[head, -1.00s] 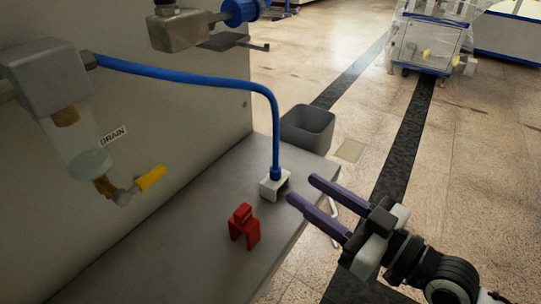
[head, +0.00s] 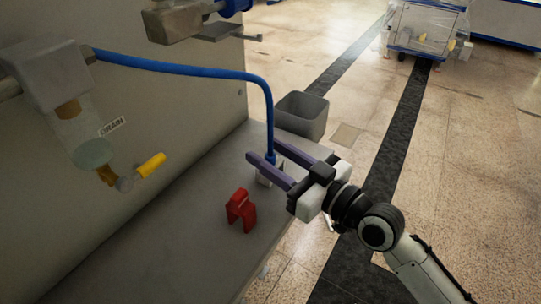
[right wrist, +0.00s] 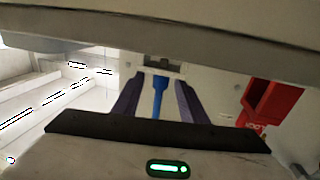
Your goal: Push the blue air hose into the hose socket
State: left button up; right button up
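The blue air hose (head: 200,70) runs from the grey unit at upper left, arcs right and drops to a small pale block (head: 263,180) on the grey shelf. Its lower end is at the block's top; the fingers partly hide this spot, and I cannot tell how deep it sits or whether the block is the hose socket. My right gripper (head: 264,150) is open, its purple fingers on either side of the hose's lower end. In the right wrist view the blue hose (right wrist: 158,95) shows between the spread fingers (right wrist: 157,82), with gaps at both sides. My left gripper is not in view.
A red clip-like part (head: 240,210) stands on the shelf (head: 180,250) near the right gripper; it also shows in the right wrist view (right wrist: 268,102). A yellow-handled drain valve (head: 150,165) juts from the panel at left. A grey bin (head: 302,115) stands beyond the shelf.

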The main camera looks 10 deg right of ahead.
grip_shut()
